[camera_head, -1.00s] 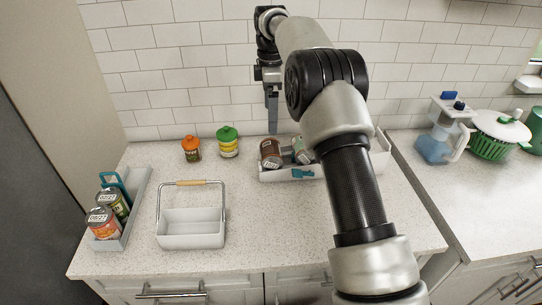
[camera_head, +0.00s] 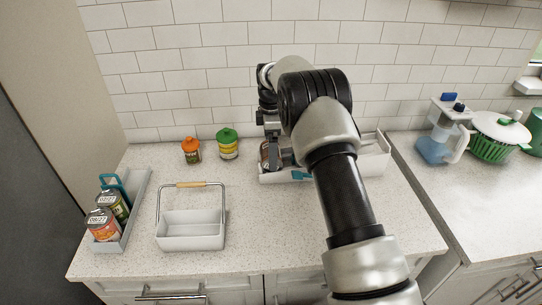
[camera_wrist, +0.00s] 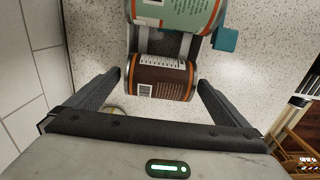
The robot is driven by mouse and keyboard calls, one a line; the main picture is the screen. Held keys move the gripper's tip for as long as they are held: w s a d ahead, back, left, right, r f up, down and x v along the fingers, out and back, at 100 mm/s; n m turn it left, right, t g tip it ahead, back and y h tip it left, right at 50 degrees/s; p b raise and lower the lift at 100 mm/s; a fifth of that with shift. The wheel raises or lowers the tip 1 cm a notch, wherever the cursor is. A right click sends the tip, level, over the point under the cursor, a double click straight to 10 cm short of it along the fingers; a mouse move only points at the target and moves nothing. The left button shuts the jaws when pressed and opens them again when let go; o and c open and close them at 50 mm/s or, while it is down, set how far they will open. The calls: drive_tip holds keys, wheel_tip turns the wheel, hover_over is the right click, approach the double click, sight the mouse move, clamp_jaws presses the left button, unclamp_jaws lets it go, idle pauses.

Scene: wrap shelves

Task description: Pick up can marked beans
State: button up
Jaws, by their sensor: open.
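A dark brown can (camera_wrist: 160,80) lies on its side in the wrist view, in a white tray (camera_head: 372,165) at the back of the counter; its left edge (camera_head: 264,153) peeks out beside my gripper in the head view. A pale green can (camera_wrist: 180,12) lies next to it. I cannot read which can is marked beans. My gripper (camera_wrist: 158,84) is open, its fingers on either side of the brown can, apparently not closed on it. My arm hides much of the tray in the head view.
A white caddy (camera_head: 190,243) with a raised handle stands mid-counter. Orange-lidded (camera_head: 191,152) and green-lidded (camera_head: 228,148) jars stand near the wall. A water jug (camera_head: 436,146) stands right.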

drive_tip(key=shift+f, duration=0.2)
drive_tip(key=shift+c, duration=0.4)
drive_tip(key=shift+r, duration=0.1)
drive_tip(key=c, duration=1.3)
